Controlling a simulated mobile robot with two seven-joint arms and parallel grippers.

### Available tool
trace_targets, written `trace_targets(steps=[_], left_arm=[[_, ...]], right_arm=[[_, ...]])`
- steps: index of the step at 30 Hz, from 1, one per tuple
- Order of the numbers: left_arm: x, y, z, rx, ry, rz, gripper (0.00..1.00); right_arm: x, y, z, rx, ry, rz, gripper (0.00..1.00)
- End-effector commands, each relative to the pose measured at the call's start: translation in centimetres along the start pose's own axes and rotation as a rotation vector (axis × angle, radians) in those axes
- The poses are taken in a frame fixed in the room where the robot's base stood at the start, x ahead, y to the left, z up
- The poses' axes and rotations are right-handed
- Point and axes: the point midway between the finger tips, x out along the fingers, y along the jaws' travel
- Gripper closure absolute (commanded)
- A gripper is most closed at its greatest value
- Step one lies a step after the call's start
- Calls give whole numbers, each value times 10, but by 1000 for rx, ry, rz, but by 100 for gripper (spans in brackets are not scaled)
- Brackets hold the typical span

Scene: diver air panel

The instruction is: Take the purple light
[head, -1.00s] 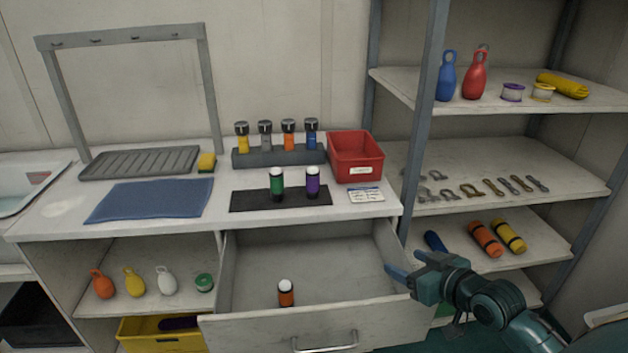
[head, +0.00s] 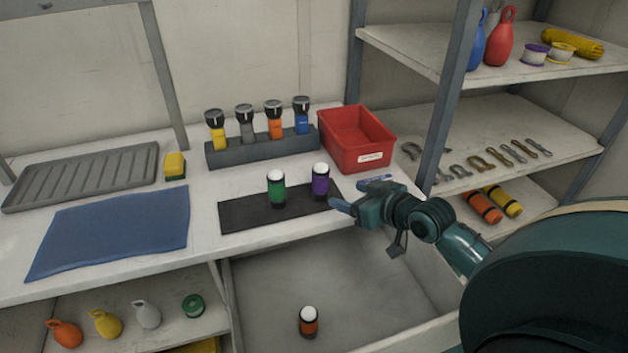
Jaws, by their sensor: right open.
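The purple light (head: 320,181), a short dark cylinder with a purple band and white dome top, stands upright on the black mat (head: 240,213). A similar green light (head: 276,189) stands to its left on the same mat. My right gripper (head: 338,197) is open and empty, its fingers pointing left. In the picture its fingertips lie just below and to the right of the purple light; I cannot tell whether they touch it. The purple light is not between the fingers. My left gripper is not in view.
A red bin (head: 357,142) stands behind the purple light, and a grey rack (head: 262,149) holds several torches. Below is an open drawer (head: 270,290) with an orange light (head: 309,321). A shelf post (head: 447,95) stands at right.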

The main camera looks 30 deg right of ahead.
Motion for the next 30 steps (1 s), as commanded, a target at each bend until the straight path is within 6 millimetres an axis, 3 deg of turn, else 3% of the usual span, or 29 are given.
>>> trace_targets(steps=[3, 9, 16, 24, 30], left_arm=[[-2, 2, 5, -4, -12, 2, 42], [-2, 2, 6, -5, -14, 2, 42], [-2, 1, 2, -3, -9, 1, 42], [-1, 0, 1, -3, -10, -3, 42], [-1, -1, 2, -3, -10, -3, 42]], right_arm=[[24, 0, -1, 3, 3, 1, 38], [53, 0, -2, 2, 3, 1, 38], [69, -1, -3, 1, 2, 0, 38], [106, -2, -4, 1, 1, 1, 38], [112, -2, -3, -2, 0, 1, 38]])
